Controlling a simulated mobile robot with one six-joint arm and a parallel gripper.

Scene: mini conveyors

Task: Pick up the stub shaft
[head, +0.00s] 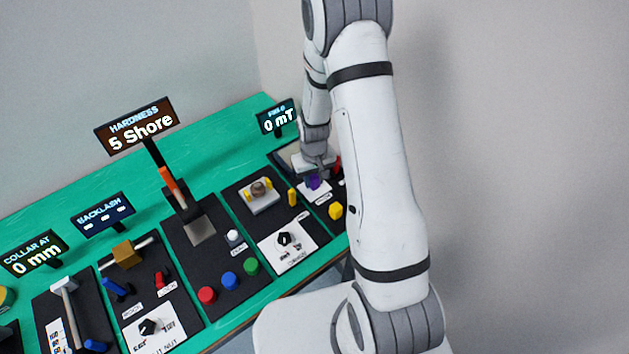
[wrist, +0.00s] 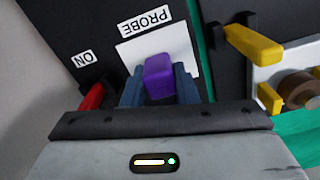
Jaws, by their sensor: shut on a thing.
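My gripper (wrist: 160,88) is shut on a purple block (wrist: 159,77), with one blue-grey finger on each side of it. The block is over a white plate beside the word PROBE; I cannot tell whether it touches the plate. In the head view the purple block (head: 314,182) shows just below my gripper (head: 316,172) at the far right station. A short brown cylinder (head: 259,188), which may be the stub shaft, sits on a white block between yellow pieces at the neighbouring station. It also shows at the right of the wrist view (wrist: 303,88), apart from my gripper.
A red lever (wrist: 92,97) marked ON is left of my fingers in the wrist view. A yellow handle (wrist: 255,43) stands to the right. The green bench (head: 225,130) carries several dark panels, a HARDNESS display (head: 137,125) and red, blue and green buttons.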

